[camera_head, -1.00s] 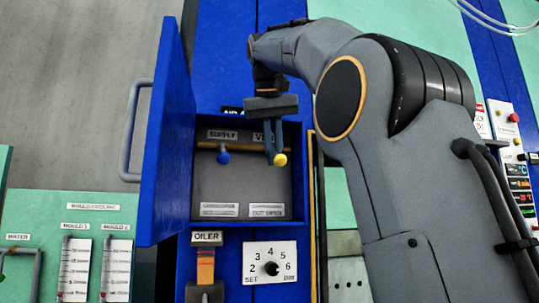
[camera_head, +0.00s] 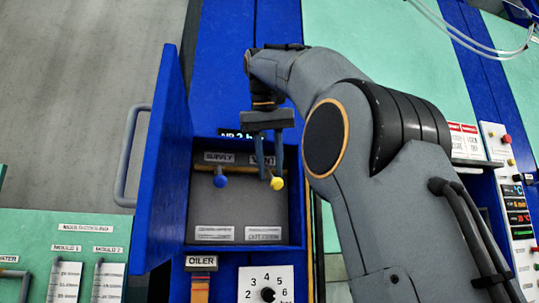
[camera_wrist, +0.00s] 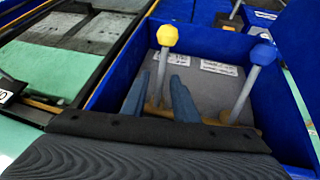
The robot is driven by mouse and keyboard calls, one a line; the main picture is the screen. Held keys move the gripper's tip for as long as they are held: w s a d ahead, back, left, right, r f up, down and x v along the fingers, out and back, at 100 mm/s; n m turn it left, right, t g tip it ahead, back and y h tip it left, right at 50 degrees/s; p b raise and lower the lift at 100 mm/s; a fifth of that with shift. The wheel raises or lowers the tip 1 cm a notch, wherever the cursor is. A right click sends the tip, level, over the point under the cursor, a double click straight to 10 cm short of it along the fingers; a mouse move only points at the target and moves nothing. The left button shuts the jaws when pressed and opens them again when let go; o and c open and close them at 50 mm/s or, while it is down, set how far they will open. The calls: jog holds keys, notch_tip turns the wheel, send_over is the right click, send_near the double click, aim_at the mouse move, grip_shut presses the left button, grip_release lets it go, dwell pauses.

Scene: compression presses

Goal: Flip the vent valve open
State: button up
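The vent valve lever, with a yellow knob (camera_head: 277,183), stands in the open blue box beneath a mostly hidden label beginning "V". My gripper (camera_head: 266,172) is over the box with its two fingers apart, the right fingertip close to the yellow knob. In the wrist view the yellow-knobbed lever (camera_wrist: 167,36) rises between the two spread blue-grey fingers (camera_wrist: 158,84); I cannot tell whether either touches it. The supply valve lever with a blue knob (camera_head: 220,181) is to the left, and shows at right in the wrist view (camera_wrist: 262,53).
The blue box door (camera_head: 165,160) stands open on the left, with a grey handle (camera_head: 130,155). The box walls (camera_wrist: 290,100) rise around the levers. Below are an oiler (camera_head: 201,264) and a numbered dial (camera_head: 267,285). A control panel (camera_head: 508,190) is at right.

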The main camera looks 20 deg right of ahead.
jog(key=v, duration=0.5)
dwell(0.3)
dwell(0.5)
